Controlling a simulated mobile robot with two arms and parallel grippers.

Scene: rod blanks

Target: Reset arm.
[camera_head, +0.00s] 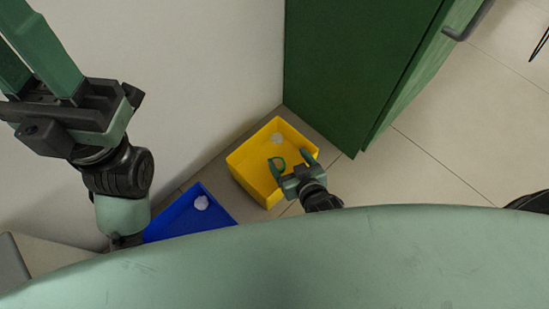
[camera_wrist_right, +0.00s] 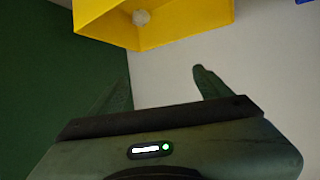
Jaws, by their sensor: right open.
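My right gripper (camera_head: 292,161) is open, with nothing between its fingers. In the head view it overlaps the yellow bin (camera_head: 245,181); its height above the bin is hard to tell. In the right wrist view the parted fingers (camera_wrist_right: 162,84) show below the yellow bin (camera_wrist_right: 170,33). My left gripper (camera_head: 18,50) is at the upper left in front of the pale wall. Its fingers are apart and run up to the picture edge, so the tips are partly cut off. No rod blank shows in either view.
A whitish round thing (camera_head: 278,139) lies in the yellow bin. A blue bin (camera_head: 182,221) beside it holds another whitish thing (camera_head: 201,202). A green cabinet (camera_head: 350,70) stands behind the yellow bin.

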